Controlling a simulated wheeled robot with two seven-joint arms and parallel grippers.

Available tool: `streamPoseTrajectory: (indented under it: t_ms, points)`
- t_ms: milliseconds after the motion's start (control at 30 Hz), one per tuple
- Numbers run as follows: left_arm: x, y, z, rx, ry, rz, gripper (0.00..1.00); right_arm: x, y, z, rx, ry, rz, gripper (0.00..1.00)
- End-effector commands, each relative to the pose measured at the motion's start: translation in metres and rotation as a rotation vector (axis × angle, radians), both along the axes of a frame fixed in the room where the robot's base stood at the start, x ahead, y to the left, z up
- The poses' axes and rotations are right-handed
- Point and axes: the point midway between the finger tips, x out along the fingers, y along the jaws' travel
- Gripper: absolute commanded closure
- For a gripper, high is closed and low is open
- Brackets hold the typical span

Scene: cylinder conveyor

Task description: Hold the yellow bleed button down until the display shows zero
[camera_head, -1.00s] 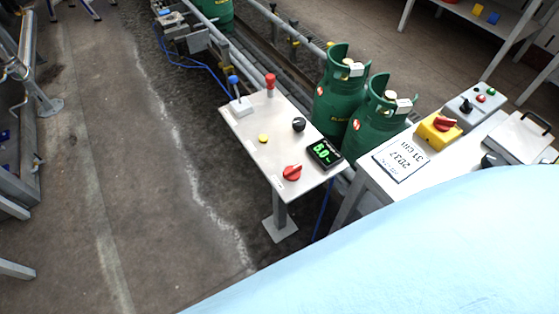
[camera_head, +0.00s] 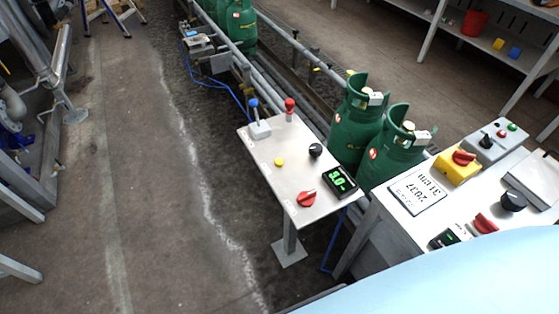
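The yellow bleed button (camera_head: 279,161) is a small round button on the left part of a pale panel table (camera_head: 262,149). Nothing touches or covers it. The display (camera_head: 339,182) is a black box at the panel's right edge with green digits that look like 5.0, seen at an angle. A red knob (camera_head: 307,198), a black knob (camera_head: 315,150), a red mushroom button (camera_head: 290,108) and a blue-topped lever (camera_head: 256,117) are also on the panel. Neither of my grippers is in view.
Green gas cylinders (camera_head: 354,122) stand on the conveyor behind the panel. A second table (camera_head: 372,212) at the right carries a yellow box with a red knob (camera_head: 458,166), a label card (camera_head: 417,192) and a grey control box (camera_head: 492,141). Open floor (camera_head: 150,180) lies left of the panel.

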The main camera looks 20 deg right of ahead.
Motion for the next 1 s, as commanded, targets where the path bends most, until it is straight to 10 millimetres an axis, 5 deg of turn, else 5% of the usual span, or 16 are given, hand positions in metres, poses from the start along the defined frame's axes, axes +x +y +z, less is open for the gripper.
streamPoseTrajectory:
  t_ms: [567,1000]
  points:
    - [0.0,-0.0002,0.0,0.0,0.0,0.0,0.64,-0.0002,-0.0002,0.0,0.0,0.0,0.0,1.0]
    - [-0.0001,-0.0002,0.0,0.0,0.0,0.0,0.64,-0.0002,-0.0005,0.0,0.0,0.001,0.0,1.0]
